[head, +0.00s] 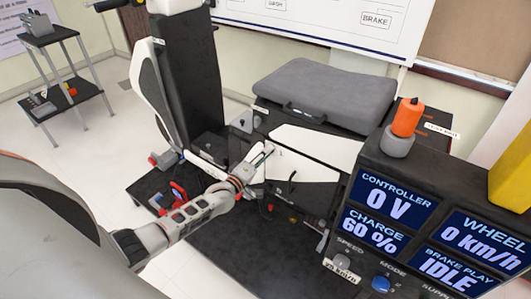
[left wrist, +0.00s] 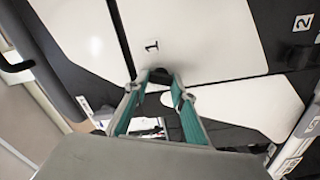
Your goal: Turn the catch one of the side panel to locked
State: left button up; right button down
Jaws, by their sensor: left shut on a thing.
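The side panel (head: 318,148) is white, with black parts around it, on the rig at the middle of the head view. It also fills much of the left wrist view (left wrist: 215,40). Catch one (left wrist: 158,75) is a small dark knob just below a printed "1". My left gripper (head: 264,155) reaches the panel from the left. In the left wrist view its green-padded fingers (left wrist: 158,93) are on either side of the catch and shut on it. The fingers hide part of the catch, so its turn position is unclear. My right gripper is out of view.
A display console (head: 440,180) with an orange-topped knob (head: 407,118) stands at right.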

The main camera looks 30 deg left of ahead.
pick_arm(q)
jog(key=shift+f+n, duration=0.1)
jog(key=shift+n, duration=2.1)
jog(key=o, duration=1.1)
jog(key=shift+s, duration=0.1)
jog(key=s, duration=0.4)
jog(key=s+a, duration=0.1)
jog(key=s, duration=0.6)
jog(key=shift+s+a, duration=0.35)
